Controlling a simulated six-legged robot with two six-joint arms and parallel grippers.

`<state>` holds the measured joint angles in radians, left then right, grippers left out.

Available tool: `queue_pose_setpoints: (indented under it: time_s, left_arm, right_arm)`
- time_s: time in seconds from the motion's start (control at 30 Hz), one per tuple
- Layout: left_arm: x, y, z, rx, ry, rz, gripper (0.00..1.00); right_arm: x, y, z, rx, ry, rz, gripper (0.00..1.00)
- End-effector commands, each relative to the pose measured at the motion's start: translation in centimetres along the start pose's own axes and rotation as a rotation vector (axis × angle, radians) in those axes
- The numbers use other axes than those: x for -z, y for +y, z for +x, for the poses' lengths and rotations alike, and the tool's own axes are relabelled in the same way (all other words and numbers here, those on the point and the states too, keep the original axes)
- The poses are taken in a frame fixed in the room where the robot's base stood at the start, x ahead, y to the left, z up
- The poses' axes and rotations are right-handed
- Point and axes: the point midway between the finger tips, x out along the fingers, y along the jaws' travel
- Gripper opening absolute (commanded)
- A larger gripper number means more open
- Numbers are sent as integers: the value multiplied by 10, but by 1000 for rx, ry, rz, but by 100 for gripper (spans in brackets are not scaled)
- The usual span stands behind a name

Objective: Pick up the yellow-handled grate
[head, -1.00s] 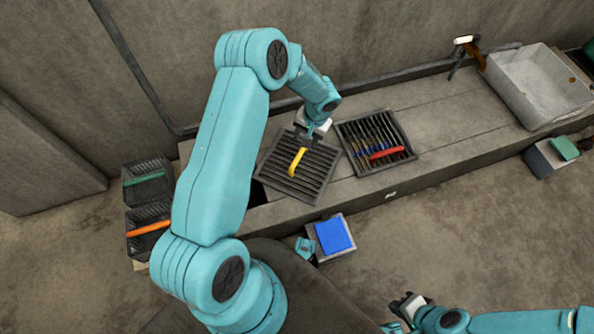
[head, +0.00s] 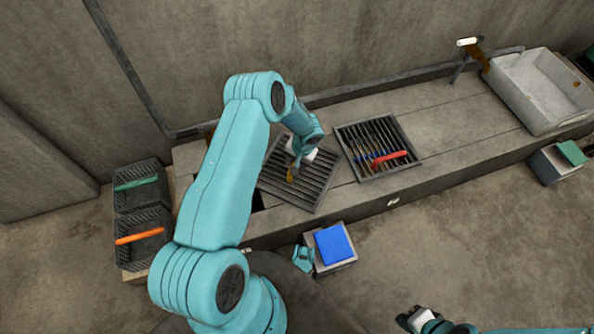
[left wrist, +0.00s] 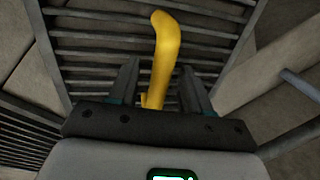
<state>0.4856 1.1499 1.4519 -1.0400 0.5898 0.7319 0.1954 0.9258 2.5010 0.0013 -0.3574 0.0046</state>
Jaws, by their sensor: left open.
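The yellow-handled grate (head: 318,184) lies on the stone counter, a dark slatted square. Its curved yellow handle (left wrist: 164,50) stands up in the left wrist view, and the head view shows only a shaded bit of it. My left gripper (left wrist: 158,85) is open over the grate, with one finger on each side of the handle's lower part and visible gaps between. In the head view my left wrist covers much of the handle. My right gripper (head: 412,319) is at the bottom edge, far from the grate; its jaw gap is unclear.
A second grate (head: 345,133) with a red handle (head: 390,157) and skewer-like rods lies just right. A pale basin (head: 540,85) stands far right. Two dark baskets with green and orange handles (head: 140,236) are at left. A box with a blue top (head: 334,243) stands in front.

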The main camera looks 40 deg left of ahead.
Motion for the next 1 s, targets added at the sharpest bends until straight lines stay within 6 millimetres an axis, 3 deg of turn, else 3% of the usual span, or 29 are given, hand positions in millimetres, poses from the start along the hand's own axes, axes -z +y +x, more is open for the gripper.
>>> queue_pose_setpoints:
  time_s: [0.23,0.37,0.4,0.77,1.0]
  left_arm:
    - [1,1,4,0,1,1,48]
    - [1,1,4,0,1,1,6]
    - [1,1,4,0,1,1,0]
    - [2,0,2,1,4,0,0]
    - [3,-4,-20,1,5,0,0]
  right_arm:
    - [1,1,1,0,2,1,0]
    - [0,1,1,0,1,1,0]
    - [0,1,1,0,1,1,0]
    - [0,0,0,0,0,1,0]
    - [-1,-4,-8,0,-4,-3,0]
